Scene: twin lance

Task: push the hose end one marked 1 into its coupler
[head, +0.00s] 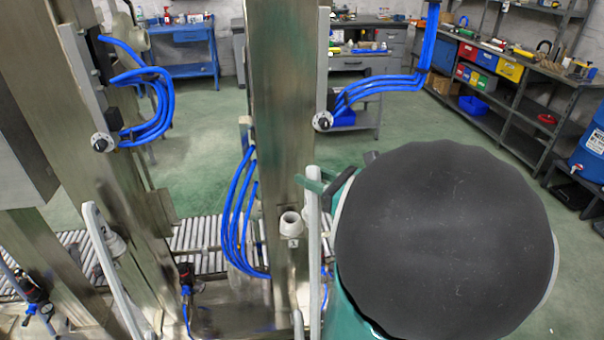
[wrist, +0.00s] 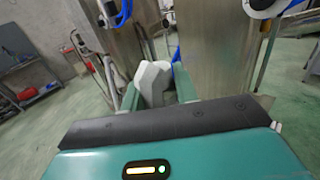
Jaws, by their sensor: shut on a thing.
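My gripper (head: 320,185) is shut on a pale grey piece (wrist: 152,82), which shows between its green fingers in the wrist view. In the head view this looks like the top of an upright pale bar (head: 313,250). Left of the bar, a white round fitting (head: 291,222) sits on the middle metal post, with a small marked label below it. A second white fitting (head: 115,245) is on the left post behind another pale bar (head: 96,225). I cannot read any number, or tell hose end from coupler. My dark round arm link hides the right side.
Blue hoses hang from the left post (head: 55,120) and the middle post (head: 272,130). Round white-and-black discs (head: 103,142) (head: 322,121) sit on both posts. A roller conveyor (head: 205,235) runs behind. Shelves (head: 510,100) stand at right, with open green floor before them.

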